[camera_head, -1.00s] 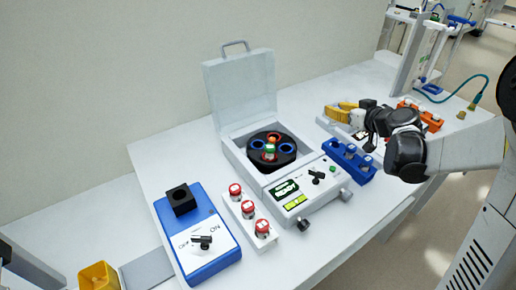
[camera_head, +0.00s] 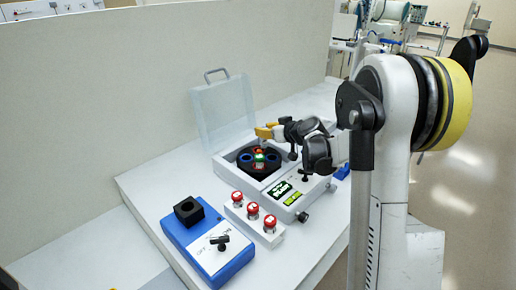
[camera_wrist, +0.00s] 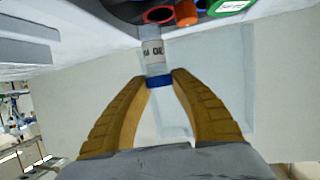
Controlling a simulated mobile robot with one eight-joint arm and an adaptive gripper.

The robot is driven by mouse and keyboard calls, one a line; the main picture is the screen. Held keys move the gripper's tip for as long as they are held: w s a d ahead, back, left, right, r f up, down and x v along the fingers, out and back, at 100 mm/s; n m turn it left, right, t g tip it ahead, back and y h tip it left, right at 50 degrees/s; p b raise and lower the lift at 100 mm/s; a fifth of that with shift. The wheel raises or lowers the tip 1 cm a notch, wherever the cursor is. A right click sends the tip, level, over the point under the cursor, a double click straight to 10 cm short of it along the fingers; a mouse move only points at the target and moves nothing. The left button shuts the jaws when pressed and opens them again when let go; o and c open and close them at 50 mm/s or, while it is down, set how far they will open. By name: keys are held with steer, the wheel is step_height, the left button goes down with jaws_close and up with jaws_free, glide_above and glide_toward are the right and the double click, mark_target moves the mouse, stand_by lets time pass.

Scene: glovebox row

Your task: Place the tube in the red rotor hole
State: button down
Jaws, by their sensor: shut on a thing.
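My gripper (camera_wrist: 160,80) has yellow fingers shut on a tube (camera_wrist: 153,52) with a blue cap (camera_wrist: 159,80) and a white printed label, in the wrist view. The tube's far end points at the red rotor hole (camera_wrist: 158,15) and overlaps its near edge in the picture. I cannot tell whether it has entered. I cannot make out the tube there. An orange part (camera_wrist: 186,13) and a green-rimmed white disc (camera_wrist: 228,6) show beside the red hole.
The clear lid (camera_head: 222,112) stands open behind the rotor. A blue rack (camera_head: 343,172) is partly hidden by my arm.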

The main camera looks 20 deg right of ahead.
steer(key=shift+w+a+f, duration=0.4)
steer(key=shift+a+f, duration=0.15)
steer(key=shift+a, duration=0.25)
steer(key=shift+f+b, duration=1.2)
steer(key=shift+f, duration=0.75)
steer(key=shift+f, duration=0.15)
steer(key=c, duration=1.2)
jaws_free()
